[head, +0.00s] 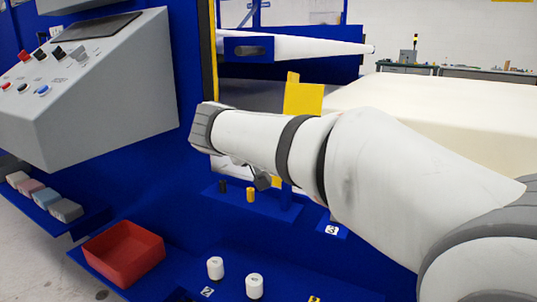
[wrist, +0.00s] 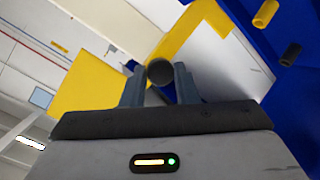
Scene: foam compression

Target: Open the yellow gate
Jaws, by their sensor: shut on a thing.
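In the wrist view, my gripper (wrist: 160,85) has its two grey fingers on either side of a dark round bar end (wrist: 160,71), shut on it. This bar looks like the handle of the yellow gate. A yellow frame piece (wrist: 205,28) of the gate slopes behind the bar, and a flat yellow panel (wrist: 82,82) stands to the left. In the head view, the yellow panel (head: 303,99) shows above my arm. My gripper (head: 262,181) is small and partly hidden below my arm there, and the bar is hard to make out.
A grey control console (head: 95,100) stands at the left on the blue machine. A red bin (head: 123,252), two white cylinders (head: 215,267) and small black and yellow pegs (head: 250,194) sit on blue shelves. A large cream block (head: 430,125) lies behind my arm.

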